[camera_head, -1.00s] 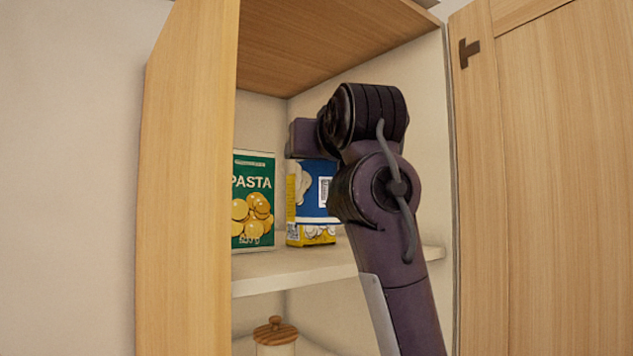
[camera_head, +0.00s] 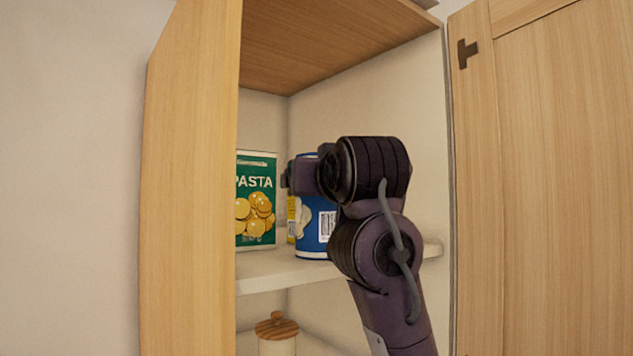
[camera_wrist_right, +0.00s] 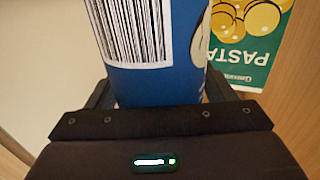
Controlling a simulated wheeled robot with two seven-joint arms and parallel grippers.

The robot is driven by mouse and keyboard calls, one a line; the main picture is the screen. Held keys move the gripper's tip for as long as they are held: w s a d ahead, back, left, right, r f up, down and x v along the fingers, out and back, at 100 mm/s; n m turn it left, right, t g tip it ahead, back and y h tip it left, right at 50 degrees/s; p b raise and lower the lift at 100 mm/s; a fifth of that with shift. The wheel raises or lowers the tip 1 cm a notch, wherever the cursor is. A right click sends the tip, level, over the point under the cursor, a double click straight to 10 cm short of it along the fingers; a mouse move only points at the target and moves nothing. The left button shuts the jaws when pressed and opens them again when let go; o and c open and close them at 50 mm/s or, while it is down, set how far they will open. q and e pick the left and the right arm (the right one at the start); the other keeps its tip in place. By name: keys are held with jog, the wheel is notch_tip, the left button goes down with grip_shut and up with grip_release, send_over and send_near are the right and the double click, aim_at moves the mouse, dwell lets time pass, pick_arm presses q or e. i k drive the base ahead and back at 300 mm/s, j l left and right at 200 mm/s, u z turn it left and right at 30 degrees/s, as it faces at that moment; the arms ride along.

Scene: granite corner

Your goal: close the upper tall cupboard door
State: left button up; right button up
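The cupboard's light wooden door (camera_head: 560,190) stands wide open on the right in the head view, with a dark metal fitting (camera_head: 467,53) near its top edge. My right arm reaches into the open cupboard, away from the door. My right gripper (camera_wrist_right: 160,92) has its fingers on both sides of a blue can (camera_head: 313,235) with a barcode, and looks shut on it. The can also fills the middle of the right wrist view (camera_wrist_right: 158,80). It is upright, its bottom at about shelf level; I cannot tell whether it touches. My left gripper is not in view.
A green pasta box (camera_head: 256,205) stands on the white shelf (camera_head: 262,278), left of the can. A yellow package (camera_head: 293,222) shows partly behind the can. A jar with a wooden lid (camera_head: 277,327) stands below the shelf. The cupboard's side panel (camera_head: 190,190) bounds the left.

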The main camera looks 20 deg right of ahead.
aim_at(543, 90)
jog(key=k+j, duration=0.1)
jog(key=k, duration=0.9)
